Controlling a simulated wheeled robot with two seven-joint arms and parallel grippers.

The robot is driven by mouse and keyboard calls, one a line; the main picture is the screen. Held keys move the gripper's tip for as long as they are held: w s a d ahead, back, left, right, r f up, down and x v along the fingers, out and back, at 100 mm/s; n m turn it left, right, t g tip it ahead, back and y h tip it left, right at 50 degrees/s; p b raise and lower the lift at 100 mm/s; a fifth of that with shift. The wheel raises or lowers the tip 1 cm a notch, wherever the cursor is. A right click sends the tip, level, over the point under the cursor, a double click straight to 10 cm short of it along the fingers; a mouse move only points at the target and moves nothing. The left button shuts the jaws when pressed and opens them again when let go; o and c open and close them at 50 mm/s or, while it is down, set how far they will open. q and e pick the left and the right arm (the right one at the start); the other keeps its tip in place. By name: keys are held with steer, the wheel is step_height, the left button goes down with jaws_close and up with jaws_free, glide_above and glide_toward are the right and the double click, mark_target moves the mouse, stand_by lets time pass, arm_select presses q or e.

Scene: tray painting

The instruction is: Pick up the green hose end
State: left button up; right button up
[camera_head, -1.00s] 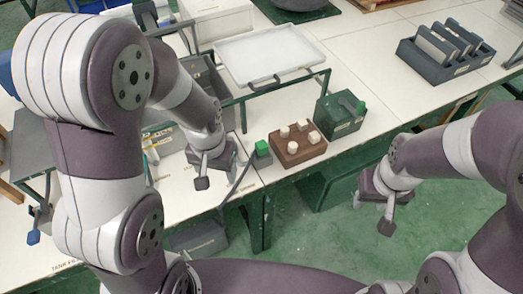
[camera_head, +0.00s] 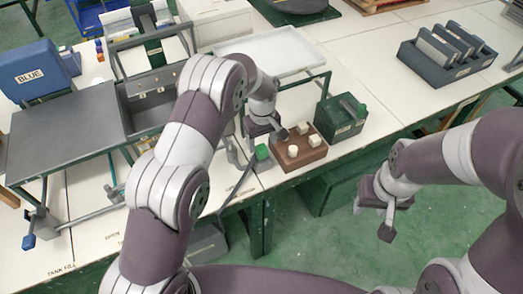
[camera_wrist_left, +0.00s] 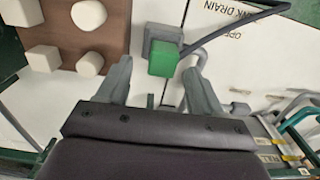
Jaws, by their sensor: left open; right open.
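The green hose end (camera_head: 262,152) stands in a small grey holder near the table's front edge, just left of the brown block. It also shows in the left wrist view (camera_wrist_left: 163,60), with a grey hose (camera_wrist_left: 235,29) running off to the right. My left gripper (camera_head: 267,133) is open and empty, just behind and above the green end in the head view. In the left wrist view, the green end appears between and just beyond the open fingers (camera_wrist_left: 157,82); I see no grip on it. My right gripper (camera_head: 375,212) is open and empty over the floor at the right.
The brown block (camera_head: 306,157) with white pegs is close to my left gripper. A dark green box (camera_head: 339,117) stands right of it. A white tray (camera_head: 298,50) on a rack lies behind. A grey slotted rack (camera_head: 440,63) stands at the far right.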

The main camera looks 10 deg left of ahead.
mark_target(261, 148)
arm_select(q)
steer(key=f, duration=0.3)
steer(key=shift+s+p, duration=0.25)
steer(key=shift+p, duration=0.05)
steer(key=shift+w+f, duration=0.15)
steer(key=shift+f, duration=0.3)
steer(key=c, duration=1.1)
steer(key=shift+r, duration=0.1)
